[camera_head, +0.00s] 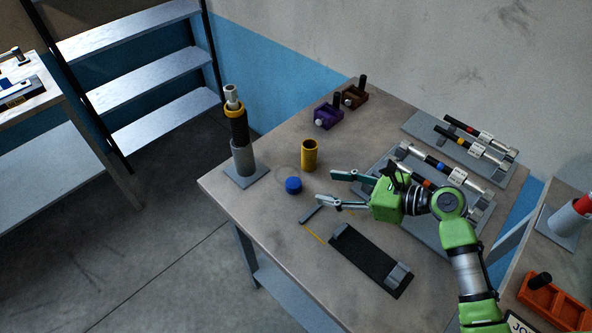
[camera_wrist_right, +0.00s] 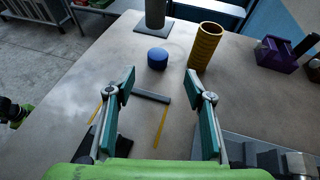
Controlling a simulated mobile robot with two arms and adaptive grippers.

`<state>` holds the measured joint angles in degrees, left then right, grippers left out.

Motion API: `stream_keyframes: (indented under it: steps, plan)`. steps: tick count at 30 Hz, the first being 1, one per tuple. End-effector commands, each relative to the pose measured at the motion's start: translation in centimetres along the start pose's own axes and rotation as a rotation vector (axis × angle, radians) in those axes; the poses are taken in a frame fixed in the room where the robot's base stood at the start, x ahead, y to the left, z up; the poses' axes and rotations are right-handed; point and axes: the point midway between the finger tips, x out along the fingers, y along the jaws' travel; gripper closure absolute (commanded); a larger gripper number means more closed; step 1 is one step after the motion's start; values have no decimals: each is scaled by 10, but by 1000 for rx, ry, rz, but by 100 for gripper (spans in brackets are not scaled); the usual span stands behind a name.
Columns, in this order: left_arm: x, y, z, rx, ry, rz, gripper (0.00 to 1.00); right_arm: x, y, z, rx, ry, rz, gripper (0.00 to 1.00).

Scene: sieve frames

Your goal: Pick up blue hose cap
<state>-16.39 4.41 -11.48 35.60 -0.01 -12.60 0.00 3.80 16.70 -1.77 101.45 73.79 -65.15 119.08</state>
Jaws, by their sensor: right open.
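The blue hose cap (camera_head: 293,185) is a short round cylinder on the table. In the right wrist view the cap (camera_wrist_right: 158,58) sits beyond the fingertips, a little left of the gap's middle. My right gripper (camera_head: 325,188) is open and empty, its two fingers pointing at the cap with a space between. The right gripper's fingers also show in the right wrist view (camera_wrist_right: 160,92). My left gripper is not in the head view.
A yellow cylinder (camera_head: 309,155) stands close behind the cap. A grey stand with a dark hose (camera_head: 239,130) is at the table's left corner. A black tray (camera_head: 370,260) and a thin grey bar (camera_head: 311,215) lie nearer. Purple (camera_head: 328,116) and brown (camera_head: 354,96) blocks are farther back.

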Motion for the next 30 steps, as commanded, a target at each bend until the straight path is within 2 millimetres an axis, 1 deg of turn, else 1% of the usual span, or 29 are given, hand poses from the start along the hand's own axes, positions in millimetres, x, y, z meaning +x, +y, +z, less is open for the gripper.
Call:
stream_keyframes:
  steps: [1, 3, 7, 9, 11, 16, 19, 22, 24, 27, 30]
  plan:
    - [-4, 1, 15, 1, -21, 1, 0, 9, 0, 2, 2, -2, 2, 51]
    - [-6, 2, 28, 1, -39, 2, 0, 24, 1, 3, 1, -2, 2, 51]
    - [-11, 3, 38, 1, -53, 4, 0, 49, 0, 3, 0, -2, 1, 51]
    - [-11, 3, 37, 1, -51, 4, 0, 61, 0, 2, 1, -2, 1, 51]
    - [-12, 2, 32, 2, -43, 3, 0, 68, 0, 2, 2, -2, 0, 51]
    - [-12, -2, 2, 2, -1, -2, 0, 78, 0, 1, -1, 0, 0, 51]
    - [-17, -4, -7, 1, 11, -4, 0, 90, 2, 3, 2, -1, 2, 51]
    - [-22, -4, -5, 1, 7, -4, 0, 105, 2, 4, 2, -1, 1, 51]
    - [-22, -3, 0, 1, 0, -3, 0, 116, 2, 2, 1, -1, 1, 51]
    - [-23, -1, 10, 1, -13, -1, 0, 125, 2, 2, 1, -1, 0, 51]
    - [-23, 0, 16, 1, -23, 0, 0, 128, 2, 1, -1, 0, 0, 51]
